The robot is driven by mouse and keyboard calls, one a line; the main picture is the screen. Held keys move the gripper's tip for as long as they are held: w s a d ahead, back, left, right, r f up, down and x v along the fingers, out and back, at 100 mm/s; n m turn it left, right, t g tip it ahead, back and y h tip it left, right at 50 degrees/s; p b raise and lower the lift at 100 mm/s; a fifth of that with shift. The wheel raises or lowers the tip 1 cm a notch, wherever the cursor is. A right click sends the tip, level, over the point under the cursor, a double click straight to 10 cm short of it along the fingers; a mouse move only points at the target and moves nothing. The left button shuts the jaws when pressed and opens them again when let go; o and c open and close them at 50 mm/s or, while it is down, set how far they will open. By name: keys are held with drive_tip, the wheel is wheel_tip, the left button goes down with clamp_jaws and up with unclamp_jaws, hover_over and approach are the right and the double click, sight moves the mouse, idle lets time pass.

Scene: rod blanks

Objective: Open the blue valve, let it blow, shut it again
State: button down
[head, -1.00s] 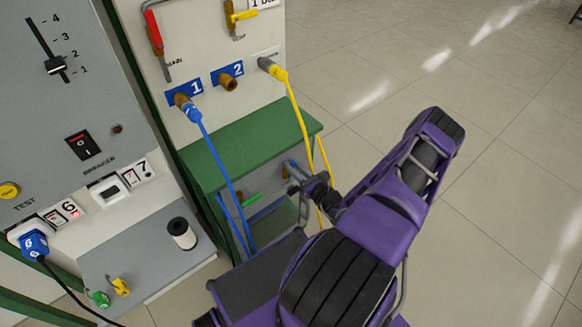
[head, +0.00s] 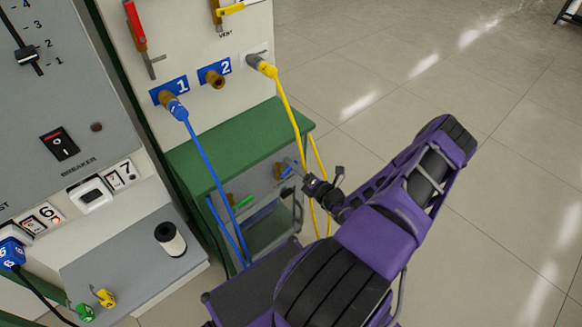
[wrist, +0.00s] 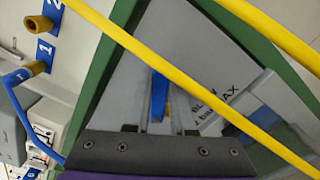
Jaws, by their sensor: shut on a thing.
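The blue valve's handle (wrist: 158,95) stands between my fingers in the wrist view, in front of a grey panel with partly hidden lettering. My gripper (wrist: 160,122) is shut on this handle. In the head view my gripper (head: 298,172) is at the right side of the green bench's open lower bay, and my wrist hides most of the valve. Whether the valve is open or shut cannot be told.
A yellow hose (head: 289,112) passes close to my gripper and crosses the wrist view (wrist: 180,75). A blue hose (head: 207,160) hangs left. A green handle (head: 243,203) is in the same bay. The green bench top (head: 225,140) is above. The floor at right is clear.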

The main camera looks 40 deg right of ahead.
drive_tip(key=m, duration=0.2)
drive_tip(key=f+m+b, duration=0.2)
drive_tip(key=m, duration=0.1)
drive_tip(key=shift+d+f+m, duration=0.15)
drive_tip(key=shift+d+m, duration=0.1)
drive_tip(key=shift+m, duration=0.05)
idle(0.4)
drive_tip(key=c, duration=0.8)
unclamp_jaws()
drive_tip(key=shift+o, duration=0.2)
drive_tip(key=s+d, duration=0.1)
drive_tip(key=s, duration=1.6)
drive_tip(key=shift+s+d+p, duration=0.2)
drive_tip(key=shift+p, duration=0.25)
